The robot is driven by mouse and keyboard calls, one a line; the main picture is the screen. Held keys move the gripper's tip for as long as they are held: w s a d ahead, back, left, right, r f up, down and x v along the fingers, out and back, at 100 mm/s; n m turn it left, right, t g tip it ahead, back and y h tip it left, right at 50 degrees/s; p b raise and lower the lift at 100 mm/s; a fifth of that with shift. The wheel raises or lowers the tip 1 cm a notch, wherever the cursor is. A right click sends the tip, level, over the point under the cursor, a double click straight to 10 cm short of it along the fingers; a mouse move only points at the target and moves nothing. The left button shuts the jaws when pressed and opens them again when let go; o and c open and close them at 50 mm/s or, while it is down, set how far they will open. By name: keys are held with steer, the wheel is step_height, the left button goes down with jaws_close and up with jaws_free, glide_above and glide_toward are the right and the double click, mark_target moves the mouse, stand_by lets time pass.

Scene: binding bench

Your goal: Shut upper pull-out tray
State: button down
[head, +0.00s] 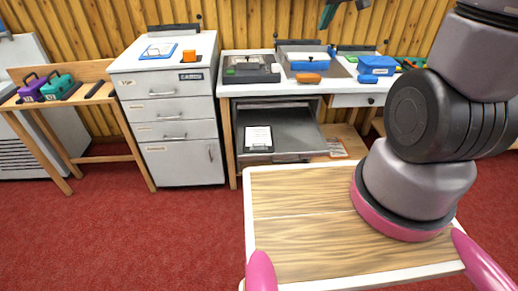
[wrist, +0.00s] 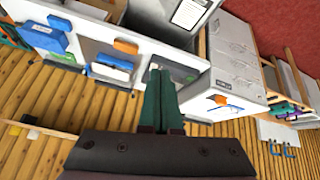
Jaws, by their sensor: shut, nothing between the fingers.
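The grey pull-out tray (head: 302,124) stands out from the opening under the white bench, with a clipboard (head: 258,138) lying on its left part. Which level it is I cannot tell for sure; no second tray shows clearly. In the wrist view the tray (wrist: 150,18) is at the top edge, with the clipboard (wrist: 189,12) on it. My gripper (wrist: 160,72) is shut and empty, its teal fingers together over the bench top. In the head view my gripper (head: 328,14) shows at the top edge, partly cut off, above and behind the tray.
The white bench (head: 236,88) carries a dark grey device (head: 250,70), a blue box (head: 376,66) and an orange item (head: 308,78). A drawer cabinet (head: 168,110) stands left of it. A small table (head: 90,102) holds purple and teal cases. Red carpet (head: 150,235) is clear in front.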

steer(key=w+a+f+n, duration=0.2)
steer(key=w+f, duration=0.2)
steer(key=f, duration=0.4)
steer(key=w+a+f+n, duration=0.1)
steer(key=w+f+n, duration=0.25)
steer(key=f, duration=0.35)
steer(key=n+y, duration=0.4)
steer(key=n, duration=0.4)
glide_toward(259, 157)
steer(key=s+r, duration=0.3)
steer(key=s, duration=0.3)
steer(key=shift+g, duration=0.4)
steer(key=w+a+f, duration=0.1)
steer(key=w+f, duration=0.1)
steer(key=w+a+f, duration=0.1)
steer(key=w+f, duration=0.2)
steer(key=w+a+f, duration=0.2)
steer(key=shift+w+f, duration=0.15)
steer(key=shift+w, duration=0.7)
